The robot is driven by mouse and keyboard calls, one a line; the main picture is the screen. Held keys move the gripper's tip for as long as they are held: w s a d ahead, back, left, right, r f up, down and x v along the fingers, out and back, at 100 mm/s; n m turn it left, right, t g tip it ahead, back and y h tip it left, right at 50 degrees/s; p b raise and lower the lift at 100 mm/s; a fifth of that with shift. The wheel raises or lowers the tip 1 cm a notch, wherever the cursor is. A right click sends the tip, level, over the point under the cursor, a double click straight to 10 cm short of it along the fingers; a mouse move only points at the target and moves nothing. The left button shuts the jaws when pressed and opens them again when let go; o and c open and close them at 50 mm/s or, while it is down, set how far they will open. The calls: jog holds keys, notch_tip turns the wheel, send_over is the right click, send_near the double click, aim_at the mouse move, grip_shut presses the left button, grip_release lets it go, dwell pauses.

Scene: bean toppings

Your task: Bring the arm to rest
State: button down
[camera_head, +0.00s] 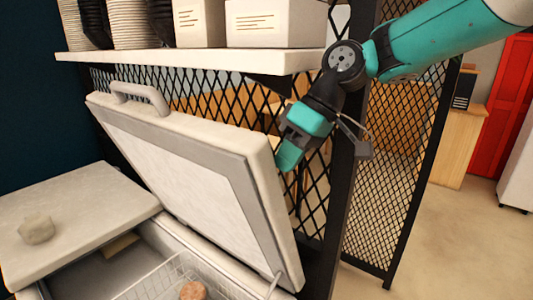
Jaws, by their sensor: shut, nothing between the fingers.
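My teal and black arm reaches in from the upper right. My gripper (288,156) points down and left, close to the upper right edge of the raised freezer lid (190,165). Its fingers are together with nothing seen between them. I cannot tell whether the gripper touches the lid edge or only overlaps it in the picture.
The chest freezer stands open, with a wire basket (150,289) and a round brown item (193,291) inside. A shelf (190,58) with boxes and stacked cups is above. A black mesh partition (385,130) stands behind my arm. Open floor (440,235) lies at the right.

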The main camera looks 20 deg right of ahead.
jog(key=s+d+f+m+t+h, duration=0.2)
jog(key=s+d+f+m+h, duration=0.55)
jog(key=d+f, duration=0.55)
jog(key=s+a+n+g+y+b, duration=0.2)
jog(key=s+a+n+y+b, duration=0.3)
jog(key=s+a+b, duration=0.3)
jog(key=s+a+n, duration=0.1)
jog(key=s+a, duration=0.3)
jog(key=a, duration=0.2)
jog(key=shift+s+r, duration=0.15)
dwell(0.9)
